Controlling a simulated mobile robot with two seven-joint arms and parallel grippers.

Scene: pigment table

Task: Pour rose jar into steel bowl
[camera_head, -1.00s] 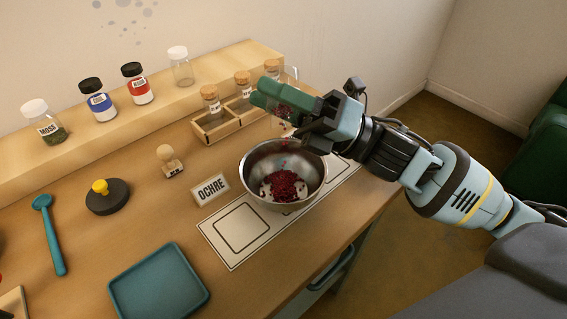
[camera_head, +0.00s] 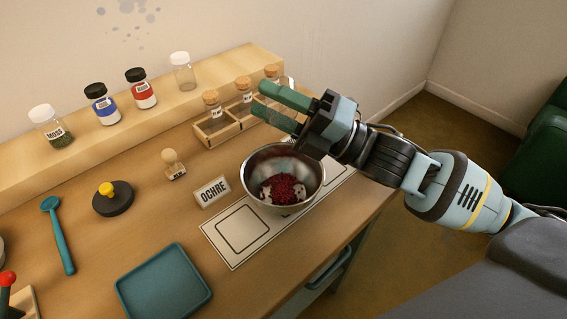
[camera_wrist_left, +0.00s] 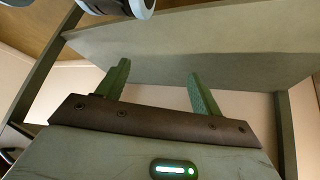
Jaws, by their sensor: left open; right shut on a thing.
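The steel bowl (camera_head: 312,199) stands upright on the pale printed mat, with a heap of dark red powder (camera_head: 284,187) inside. My right gripper (camera_head: 268,101) is above and behind the bowl, its two green fingers pointing left. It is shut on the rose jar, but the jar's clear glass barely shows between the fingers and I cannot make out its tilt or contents. In the left wrist view my left gripper (camera_wrist_left: 160,82) is open, with nothing between its fingers.
An OCHRE sign (camera_head: 212,191) stands left of the bowl. Capped jars line the raised shelf. A teal tray (camera_head: 163,286) lies in front; the mat's left part (camera_head: 240,232) is clear.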

